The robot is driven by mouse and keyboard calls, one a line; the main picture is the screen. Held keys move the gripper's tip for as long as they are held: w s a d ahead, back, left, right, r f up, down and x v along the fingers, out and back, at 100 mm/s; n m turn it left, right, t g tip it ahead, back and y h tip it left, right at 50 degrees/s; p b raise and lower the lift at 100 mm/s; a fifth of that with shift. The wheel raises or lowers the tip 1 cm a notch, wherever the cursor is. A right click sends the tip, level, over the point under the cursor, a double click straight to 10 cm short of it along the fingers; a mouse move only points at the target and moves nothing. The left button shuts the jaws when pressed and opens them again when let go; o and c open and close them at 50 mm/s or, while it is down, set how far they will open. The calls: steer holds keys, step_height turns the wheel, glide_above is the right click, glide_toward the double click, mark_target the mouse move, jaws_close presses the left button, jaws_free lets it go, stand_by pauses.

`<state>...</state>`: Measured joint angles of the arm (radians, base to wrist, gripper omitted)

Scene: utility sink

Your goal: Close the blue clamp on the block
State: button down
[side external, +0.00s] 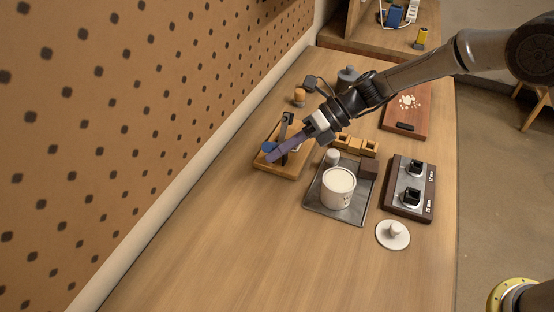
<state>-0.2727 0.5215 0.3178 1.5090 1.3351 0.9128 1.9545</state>
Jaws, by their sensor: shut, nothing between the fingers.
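The blue clamp (268,147) is partly visible on a light wooden block (291,169) left of the table's middle. A dark upright part (286,121) stands at the block's back edge. My gripper (270,157) reaches in from the upper right over the block. Its long purplish fingers are shut with nothing between them, and their tips are at or just in front of the blue part. The fingers hide much of the clamp. I cannot tell whether they touch it or how far the clamp is closed.
A metal tray (312,203) with a white pot (338,188) is right of the block. Yellow-brown blocks (341,140) are behind it. A dark two-socket holder (402,206) and a white knobbed lid (393,235) are farther right. A pegboard wall (130,110) borders the left. The front table is clear.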

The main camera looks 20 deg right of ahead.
steer(key=w+d+r+m+g+y, duration=0.1)
steer(key=r+m+y, duration=0.1)
steer(key=y, duration=0.1)
steer(key=shift+w+d+g, duration=0.4)
steer(key=shift+w+d+r+m+g+y, duration=0.25)
steer(key=shift+w+d+m+y, duration=0.45)
steer(key=shift+w+d+y, duration=0.2)
steer(key=shift+w+d+r+m+g+y, duration=0.2)
steer(key=shift+w+d+m+g+y, duration=0.05)
steer(key=shift+w+d+m+y, duration=0.55)
steer(key=shift+w+d, duration=0.15)
glide_toward(273, 143)
steer(key=d, duration=0.3)
steer(key=shift+d+r, duration=0.25)
steer(key=shift+r, duration=0.05)
steer(key=shift+r, duration=0.1)
